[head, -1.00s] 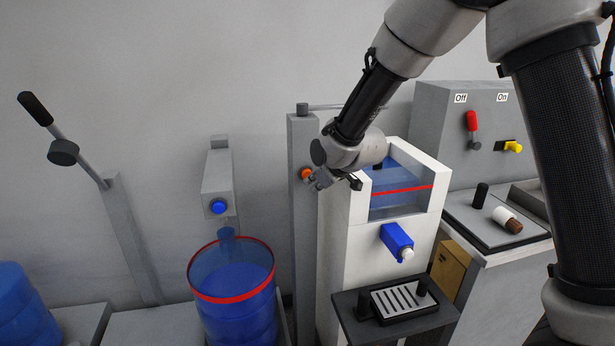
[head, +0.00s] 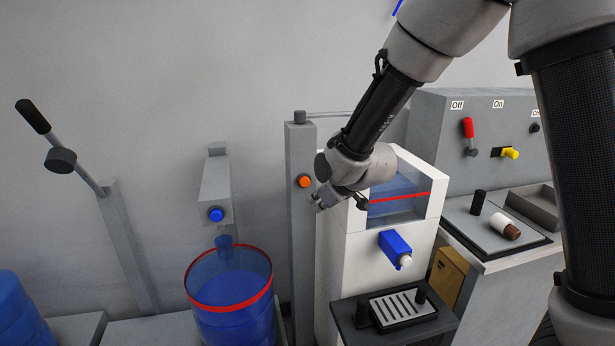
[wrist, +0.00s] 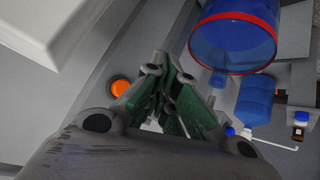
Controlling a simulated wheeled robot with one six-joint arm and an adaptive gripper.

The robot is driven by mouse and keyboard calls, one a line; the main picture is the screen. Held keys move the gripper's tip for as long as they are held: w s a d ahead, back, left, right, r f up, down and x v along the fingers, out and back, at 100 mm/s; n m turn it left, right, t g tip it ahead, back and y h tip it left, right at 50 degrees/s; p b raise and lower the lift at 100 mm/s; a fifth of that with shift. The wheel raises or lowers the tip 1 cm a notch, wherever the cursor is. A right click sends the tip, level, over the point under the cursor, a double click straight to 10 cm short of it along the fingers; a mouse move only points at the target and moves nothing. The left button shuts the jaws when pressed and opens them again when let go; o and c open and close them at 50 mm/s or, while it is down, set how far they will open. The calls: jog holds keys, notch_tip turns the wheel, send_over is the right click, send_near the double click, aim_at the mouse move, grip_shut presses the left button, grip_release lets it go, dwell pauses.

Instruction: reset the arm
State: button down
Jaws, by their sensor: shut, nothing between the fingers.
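My gripper (head: 340,200) is at the end of my arm, in front of the white dispenser's upper left side in the head view. It is just right of and below an orange button (head: 304,181) on a grey post (head: 302,240). In the wrist view, my gripper (wrist: 165,60) has its green-padded fingers drawn together at the tips, with nothing between them. The orange button (wrist: 120,87) shows left of the fingers there, apart from them.
The white dispenser (head: 340,270) has a clear tank and blue tap (head: 395,248). A blue tank with a red band (head: 232,300) stands left. A grey panel (head: 445,115) with red and yellow switches is at right. A lever (head: 75,150) stands at far left.

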jog(key=s+d+f+m+g+h, duration=0.25)
jog(key=s+d+g, duration=0.35)
jog(key=s, duration=0.4)
jog(key=s+d+r+m+t+h, duration=0.1)
jog(key=s+d+r+m, duration=0.1)
jog(key=s+d+r, duration=0.3)
jog(key=s+d+r+m+t, duration=0.1)
jog(key=s+d+r+m, duration=0.2)
jog(key=d, duration=1.1)
jog(key=s+d+r+m+h, duration=0.1)
jog(key=s+d+r+m, duration=0.2)
jog(key=s+d+r, duration=0.6)
jog(key=shift+s+d+r+t+h, duration=0.15)
jog(key=shift+s+d+t+h, duration=0.25)
jog(key=shift+s+d, duration=0.45)
jog(key=shift+s+a, duration=0.1)
jog(key=shift+a, duration=0.05)
